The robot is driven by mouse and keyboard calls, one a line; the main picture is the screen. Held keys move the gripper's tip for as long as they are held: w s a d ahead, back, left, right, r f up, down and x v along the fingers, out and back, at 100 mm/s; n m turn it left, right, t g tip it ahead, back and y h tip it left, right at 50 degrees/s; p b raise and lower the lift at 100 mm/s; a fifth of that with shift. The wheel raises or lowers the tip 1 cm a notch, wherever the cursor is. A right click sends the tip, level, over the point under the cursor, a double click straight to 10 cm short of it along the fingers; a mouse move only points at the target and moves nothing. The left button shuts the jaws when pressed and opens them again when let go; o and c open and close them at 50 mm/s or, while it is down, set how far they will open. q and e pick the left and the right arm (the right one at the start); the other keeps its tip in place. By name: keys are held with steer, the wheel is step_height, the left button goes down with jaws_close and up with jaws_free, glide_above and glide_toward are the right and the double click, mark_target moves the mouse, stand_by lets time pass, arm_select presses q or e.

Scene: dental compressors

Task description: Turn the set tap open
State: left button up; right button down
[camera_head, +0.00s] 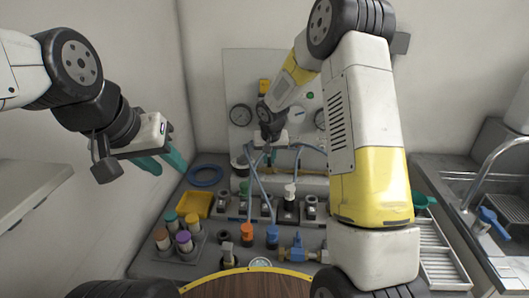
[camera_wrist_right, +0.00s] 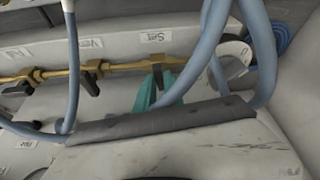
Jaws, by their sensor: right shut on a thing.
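The set tap (camera_wrist_right: 157,74) is a small dark handle on a brass pipe (camera_wrist_right: 120,67), below the "Set" label (camera_wrist_right: 156,37) in the right wrist view. My right gripper (camera_wrist_right: 160,88) has its teal fingers shut on this handle, which points roughly downward; the fingers partly hide it. In the head view my right gripper (camera_head: 271,157) reaches down to the panel's lower edge, and the tap is too small and covered to make out. My left gripper (camera_head: 162,162) is open and empty at the left, in the air away from the panel.
Blue hoses (camera_wrist_right: 216,45) hang close around my right gripper. A second dark tap (camera_wrist_right: 90,84) sits left of it below a "Vent" label. Gauges (camera_head: 240,115) are on the panel. Coloured fittings (camera_head: 247,232) and a yellow tray (camera_head: 196,205) stand on the bench; a sink is at right.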

steer(key=n, duration=0.1)
steer(key=n+y, duration=0.1)
steer(key=n, duration=0.1)
steer(key=shift+d, duration=0.3)
steer(key=n+y, duration=0.1)
steer(key=n, duration=0.1)
steer(key=n+y, duration=0.1)
steer(key=n, duration=0.2)
steer(key=shift+w+d+g, duration=0.1)
steer(key=shift+w+g, duration=0.05)
steer(key=shift+g, duration=0.25)
steer(key=n+g+y, duration=0.1)
steer(key=n, duration=0.3)
steer(key=shift+w+d, duration=0.1)
steer(key=shift+w, duration=0.05)
steer(key=shift+w+n+g, duration=0.1)
steer(key=shift+n+g, duration=0.7)
steer(key=shift+n, duration=1.3)
steer(key=c, duration=1.4)
jaws_free()
steer(key=shift+c, duration=0.2)
